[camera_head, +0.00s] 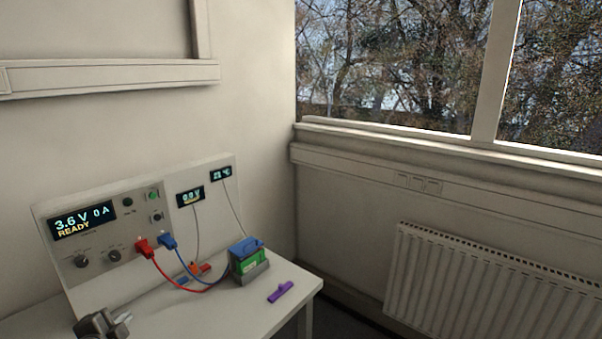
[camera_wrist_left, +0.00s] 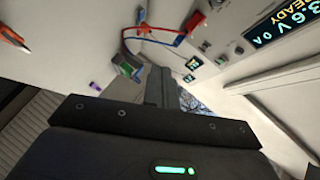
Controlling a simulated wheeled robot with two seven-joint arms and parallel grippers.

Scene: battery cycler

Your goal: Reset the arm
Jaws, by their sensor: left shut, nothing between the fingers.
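My left gripper (camera_head: 118,322) is at the lower left edge of the head view, in front of the cycler, with its fingers shut and empty. In the left wrist view its dark fingers (camera_wrist_left: 157,86) are together, apart from every object. The battery cycler (camera_head: 120,215) stands at the back of the table; its main display (camera_head: 82,222) reads 3.6 V, 0 A, READY. A red plug (camera_head: 145,248) and a blue plug (camera_head: 168,242) sit at its front, with cables running to a green battery (camera_head: 249,262) under a blue clamp (camera_head: 245,246). My right gripper is not in view.
A purple tool (camera_head: 280,291) lies near the table's right edge. Small red and blue parts (camera_head: 198,269) lie behind the cables. A radiator (camera_head: 490,290) stands under the window at right.

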